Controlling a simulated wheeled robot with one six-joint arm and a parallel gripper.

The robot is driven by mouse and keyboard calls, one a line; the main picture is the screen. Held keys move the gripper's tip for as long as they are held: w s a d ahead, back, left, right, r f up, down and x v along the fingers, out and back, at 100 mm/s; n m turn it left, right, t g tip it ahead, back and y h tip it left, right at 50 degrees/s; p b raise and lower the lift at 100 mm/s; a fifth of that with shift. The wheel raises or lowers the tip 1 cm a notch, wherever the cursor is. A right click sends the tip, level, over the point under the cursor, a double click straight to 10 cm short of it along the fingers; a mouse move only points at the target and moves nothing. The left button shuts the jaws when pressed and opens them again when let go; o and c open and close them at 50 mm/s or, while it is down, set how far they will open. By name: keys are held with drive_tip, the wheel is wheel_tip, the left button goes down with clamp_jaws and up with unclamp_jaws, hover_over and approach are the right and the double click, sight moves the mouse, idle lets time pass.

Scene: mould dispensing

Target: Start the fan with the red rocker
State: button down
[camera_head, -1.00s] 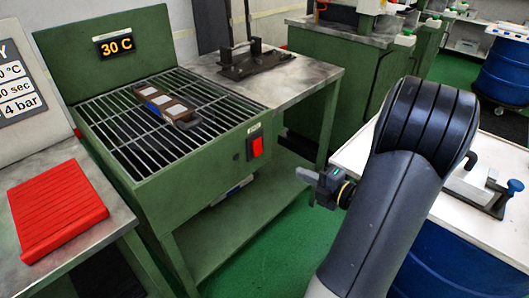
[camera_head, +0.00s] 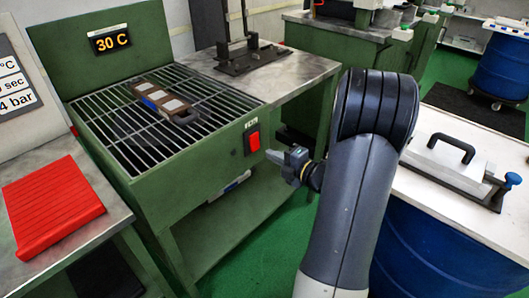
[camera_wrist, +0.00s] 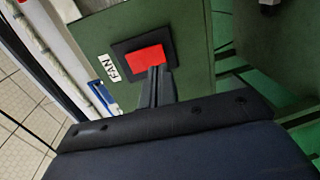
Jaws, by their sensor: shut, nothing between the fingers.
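The red rocker (camera_head: 254,141) sits in a dark frame on the front of the green grate bench (camera_head: 190,172), near its right corner. In the wrist view the rocker (camera_wrist: 145,59) is beside a white label reading FAN (camera_wrist: 109,67). My gripper (camera_head: 272,155) is shut and empty, a little to the right of the rocker in the head view. In the wrist view the closed fingertips (camera_wrist: 156,70) overlap the rocker's lower right edge. I cannot tell whether they touch it. A display (camera_head: 110,41) above the grate reads 30 C.
A brown mould with pale blocks (camera_head: 165,100) lies on the grate. A red ribbed pad (camera_head: 50,207) lies on the left table. A white-topped table with a metal handled block (camera_head: 450,165) stands right of my arm. Green floor shows between.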

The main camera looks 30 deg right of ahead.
sight(257, 148)
drive_tip(key=shift+x, duration=2)
drive_tip(key=shift+w+a+f+b, duration=0.1)
drive_tip(key=shift+w+b, duration=0.1)
drive_tip(key=shift+b, duration=0.75)
drive_tip(key=shift+s+f, duration=0.1)
